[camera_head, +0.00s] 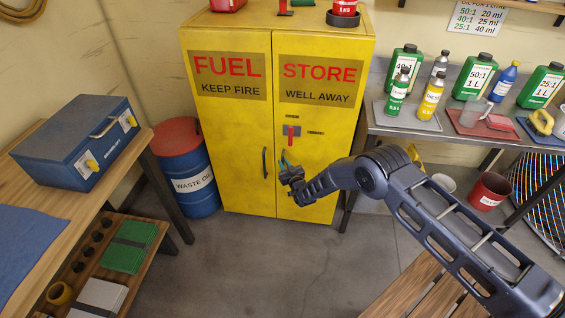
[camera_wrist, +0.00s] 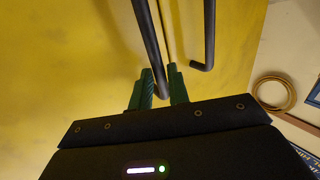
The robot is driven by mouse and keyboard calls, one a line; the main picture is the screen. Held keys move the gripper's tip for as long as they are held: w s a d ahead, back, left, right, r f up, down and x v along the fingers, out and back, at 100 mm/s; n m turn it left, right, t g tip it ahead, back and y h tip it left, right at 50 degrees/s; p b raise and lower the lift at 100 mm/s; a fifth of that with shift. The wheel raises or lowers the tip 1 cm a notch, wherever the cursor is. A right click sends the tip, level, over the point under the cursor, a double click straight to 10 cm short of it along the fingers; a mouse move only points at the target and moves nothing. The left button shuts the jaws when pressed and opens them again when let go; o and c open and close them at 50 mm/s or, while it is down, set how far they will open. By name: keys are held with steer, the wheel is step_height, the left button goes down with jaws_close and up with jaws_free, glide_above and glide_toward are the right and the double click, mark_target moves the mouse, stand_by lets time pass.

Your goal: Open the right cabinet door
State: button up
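The yellow cabinet (camera_head: 228,130) stands against the back wall with its left and right doors both shut. The right door (camera_head: 322,135) has a small red latch (camera_head: 291,131) near its inner edge. My gripper (camera_head: 285,165) is in front of this door, low by its inner edge, and hides most of its handle. In the wrist view, the dark bar of the right handle (camera_wrist: 150,45) runs down between the two green fingertips of my gripper (camera_wrist: 160,88). The fingers stand apart with the bar between them; firm contact does not show. The left handle (camera_wrist: 208,35) is beside it, also visible in the head view (camera_head: 265,162).
A blue barrel (camera_head: 190,172) stands left of the cabinet. A bench (camera_head: 380,118) with bottles stands close on the right. A workbench (camera_head: 125,165) with a blue toolbox (camera_head: 78,140) is at left. The floor (camera_head: 250,265) before the cabinet is clear.

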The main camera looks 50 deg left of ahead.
steer(key=shift+w+a, duration=0.25)
steer(key=shift+a, duration=0.7)
steer(key=shift+c, duration=0.3)
jaws_close()
